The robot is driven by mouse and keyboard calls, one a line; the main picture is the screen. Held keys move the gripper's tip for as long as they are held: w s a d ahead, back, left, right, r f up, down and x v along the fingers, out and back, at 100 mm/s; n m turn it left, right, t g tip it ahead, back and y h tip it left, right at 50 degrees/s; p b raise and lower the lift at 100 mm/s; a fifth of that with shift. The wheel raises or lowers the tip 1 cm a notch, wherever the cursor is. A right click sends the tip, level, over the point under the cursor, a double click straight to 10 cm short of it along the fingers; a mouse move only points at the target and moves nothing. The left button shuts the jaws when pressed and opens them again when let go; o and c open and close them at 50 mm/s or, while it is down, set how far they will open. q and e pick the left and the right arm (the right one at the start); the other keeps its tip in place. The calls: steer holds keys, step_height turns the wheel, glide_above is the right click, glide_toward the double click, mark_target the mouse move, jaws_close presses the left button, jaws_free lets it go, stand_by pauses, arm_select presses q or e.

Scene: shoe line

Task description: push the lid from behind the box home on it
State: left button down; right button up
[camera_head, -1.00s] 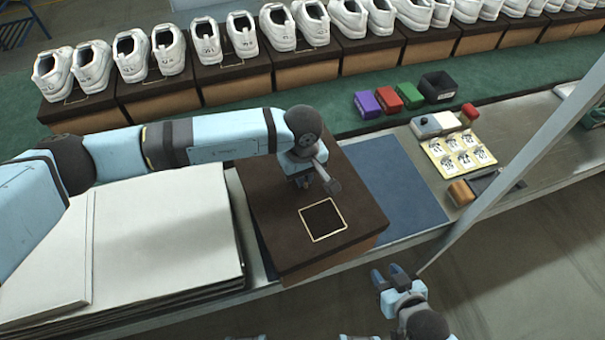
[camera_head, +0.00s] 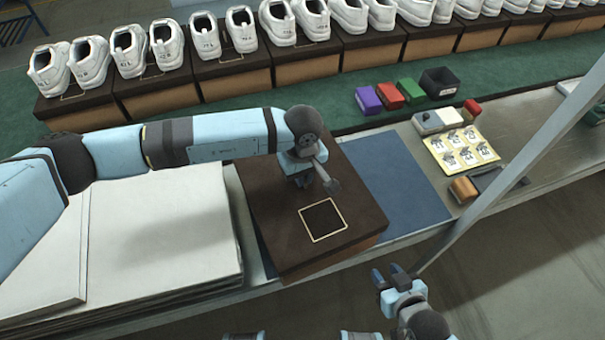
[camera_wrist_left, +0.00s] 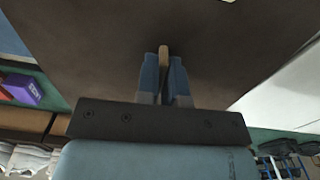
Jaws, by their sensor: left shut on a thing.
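The dark brown lid (camera_head: 275,240) lies over the shoe box (camera_head: 345,257), with a gold-edged square on its top. A strip of the box's lighter brown wall shows below the lid at the front right. I cannot tell whether the lid is fully seated. My left gripper (camera_head: 308,182) is at the lid's back half, pointing down; its fingertips are hidden in the head view. In the left wrist view its fingers (camera_wrist_left: 164,75) are close together on a narrow tan piece (camera_wrist_left: 164,52), before a broad dark brown surface. My right gripper (camera_head: 387,274) is open and empty, in front of the bench.
A stack of white sheets (camera_head: 150,235) lies left of the box. A blue mat (camera_head: 405,185) lies to its right, mostly clear. Shoes on boxes (camera_head: 235,82) line the green belt (camera_head: 300,110) behind. A grey post (camera_head: 500,185) slants at the right.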

arm_select(q)
steer(key=shift+f, duration=0.25)
steer(key=c, duration=1.2)
jaws_free()
steer(key=shift+o, duration=0.2)
step_height(320, 180, up, 14)
steer(key=b, duration=0.2)
steer(key=shift+s+f, duration=0.1)
steer(key=shift+f, duration=0.05)
